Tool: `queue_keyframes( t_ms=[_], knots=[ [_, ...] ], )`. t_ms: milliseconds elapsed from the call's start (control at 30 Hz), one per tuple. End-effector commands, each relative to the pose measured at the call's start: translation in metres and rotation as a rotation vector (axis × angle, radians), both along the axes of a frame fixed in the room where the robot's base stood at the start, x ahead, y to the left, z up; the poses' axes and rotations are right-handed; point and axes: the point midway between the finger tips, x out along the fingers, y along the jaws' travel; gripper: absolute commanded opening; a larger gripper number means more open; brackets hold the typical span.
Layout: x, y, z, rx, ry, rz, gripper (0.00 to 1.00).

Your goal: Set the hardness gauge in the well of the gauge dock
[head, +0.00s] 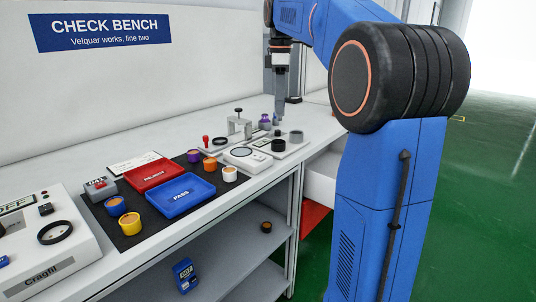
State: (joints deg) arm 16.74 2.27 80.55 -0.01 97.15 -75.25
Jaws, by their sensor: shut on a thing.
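My gripper (278,112) points straight down above the far end of the white bench. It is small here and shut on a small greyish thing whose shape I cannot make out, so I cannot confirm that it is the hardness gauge. A pale plate (264,144) below it carries a black round holder (278,145) and a grey cup-like cylinder (296,136). This may be the gauge dock; I cannot tell which part is the well. A small purple-topped thing (265,121) stands just left of the gripper tip.
A clamp-like stand (239,125) and a white round-dial device (241,154) stand nearby. A dark mat (130,226) holds a red tray (158,173), a blue tray (181,195) and several small coloured pots. A grey-white machine (60,255) fills the near left. A blue meter (184,275) is on the lower shelf.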

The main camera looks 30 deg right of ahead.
Motion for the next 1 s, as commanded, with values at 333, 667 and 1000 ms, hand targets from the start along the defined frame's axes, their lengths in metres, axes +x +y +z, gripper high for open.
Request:
queue_keyframes(
  t_ms=[333, 667, 1000],
  knots=[
    [-0.001, 0.000, -0.049, 0.001, 0.001, 0.000, 0.00],
    [-0.001, 0.000, -0.075, 0.000, 0.002, 0.000, 0.00],
    [0.000, 0.000, -0.098, 0.000, 0.000, 0.000, 0.00]
  ],
)
